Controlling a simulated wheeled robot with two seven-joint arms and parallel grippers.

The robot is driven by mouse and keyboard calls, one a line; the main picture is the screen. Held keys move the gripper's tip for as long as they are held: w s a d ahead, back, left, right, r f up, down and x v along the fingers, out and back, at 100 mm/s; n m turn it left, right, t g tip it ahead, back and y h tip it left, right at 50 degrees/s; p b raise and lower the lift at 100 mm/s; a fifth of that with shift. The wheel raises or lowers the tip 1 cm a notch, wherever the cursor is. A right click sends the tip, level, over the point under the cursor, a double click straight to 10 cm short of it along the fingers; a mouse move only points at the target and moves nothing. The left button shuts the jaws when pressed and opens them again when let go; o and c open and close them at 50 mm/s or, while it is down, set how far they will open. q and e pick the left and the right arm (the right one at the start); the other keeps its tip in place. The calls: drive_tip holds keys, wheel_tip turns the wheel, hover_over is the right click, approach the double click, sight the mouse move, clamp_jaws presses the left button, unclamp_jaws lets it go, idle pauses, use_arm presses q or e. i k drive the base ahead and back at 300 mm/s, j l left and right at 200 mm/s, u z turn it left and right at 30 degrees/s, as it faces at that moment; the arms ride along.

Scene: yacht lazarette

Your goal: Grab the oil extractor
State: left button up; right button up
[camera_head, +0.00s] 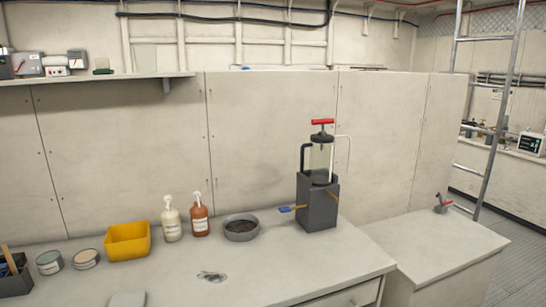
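The oil extractor (320,161) stands upright on a dark grey block (318,204) near the right end of the workbench. It has a clear cylinder, a black cap, a red T-handle on top, a black side handle on its left and a pale tube on its right. Neither of my grippers shows in the head view.
The workbench (250,278) holds a grey bowl (241,228), two pump bottles (186,218), a yellow bin (127,241) and two round tins (67,261) left of the extractor. A wall panel rises behind. A lower counter (440,246) and a ladder (502,110) stand right.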

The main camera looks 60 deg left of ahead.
sight(321, 144)
drive_tip(key=u, duration=1.45)
drive_tip(key=k+j+z, duration=0.1)
drive_tip(key=z, duration=0.15)
